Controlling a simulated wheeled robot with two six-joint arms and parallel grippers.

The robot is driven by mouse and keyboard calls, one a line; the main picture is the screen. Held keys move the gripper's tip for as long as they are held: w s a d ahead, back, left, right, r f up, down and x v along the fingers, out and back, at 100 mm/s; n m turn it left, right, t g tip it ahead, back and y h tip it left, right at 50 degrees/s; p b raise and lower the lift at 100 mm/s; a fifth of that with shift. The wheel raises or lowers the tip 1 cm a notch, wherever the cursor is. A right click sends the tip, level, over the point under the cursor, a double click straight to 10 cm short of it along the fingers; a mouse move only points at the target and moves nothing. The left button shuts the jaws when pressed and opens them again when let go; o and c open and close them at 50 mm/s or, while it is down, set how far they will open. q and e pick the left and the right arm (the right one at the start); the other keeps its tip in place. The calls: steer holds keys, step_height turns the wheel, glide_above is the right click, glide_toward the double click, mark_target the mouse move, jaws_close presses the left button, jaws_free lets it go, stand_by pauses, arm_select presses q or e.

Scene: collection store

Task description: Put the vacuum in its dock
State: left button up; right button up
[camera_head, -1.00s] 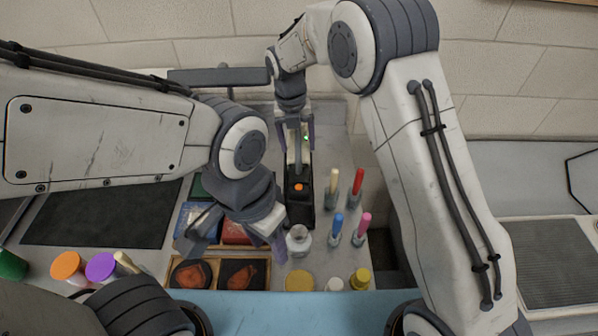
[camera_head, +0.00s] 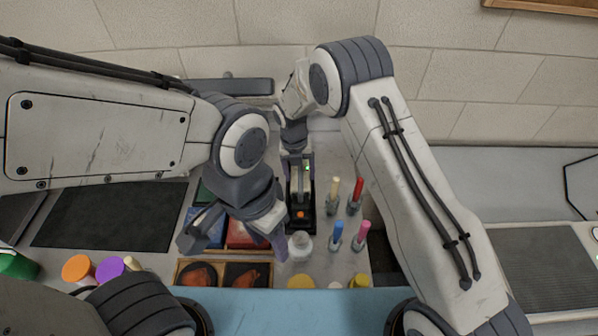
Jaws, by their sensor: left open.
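A narrow black dock (camera_head: 312,215) stands upright to the camera in the middle of the table, with an orange spot near its front. The slim grey vacuum (camera_head: 299,190) lies lengthwise over the dock; whether it is fully seated I cannot tell. A small green light shows by its far end. My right gripper (camera_head: 297,166) is at the vacuum's far end, its fingers on either side; its grip is too small and covered to judge. My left gripper (camera_head: 236,243) is open and empty, left of the dock, above a framed tray (camera_head: 222,261) and red and blue boxes.
Pen-like sticks in small holders (camera_head: 336,236) stand close right of the dock. A clear glass jar (camera_head: 300,248) stands at its near end. Orange- and purple-lidded jars (camera_head: 77,268) are at the left. A dark mat (camera_head: 110,215) lies bare at the left.

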mark_target(296, 177)
steer(key=o, duration=1.2)
steer(key=shift+f, duration=0.1)
steer(key=shift+r, duration=0.4)
step_height(296, 177, up, 11)
steer(key=a+b, duration=0.1)
steer(key=b, duration=0.3)
steer(key=s+r+m+y, duration=0.1)
steer(key=s+r+m, duration=0.3)
steer(key=s+m, duration=0.25)
steer(key=s+r+m, duration=0.4)
steer(key=s+m, duration=0.2)
steer(key=s, duration=0.2)
steer(key=s+d+m, duration=0.2)
steer(key=s+m, duration=0.3)
steer(key=s, duration=0.1)
steer(key=s+d+m, duration=0.1)
steer(key=s+m, duration=0.4)
steer(key=m, duration=0.1)
steer(key=s+d+f+m+y, duration=0.1)
steer(key=s+d+m, duration=0.1)
steer(key=s+m, duration=0.3)
steer(key=shift+s+d, duration=0.3)
steer(key=shift+s, duration=0.55)
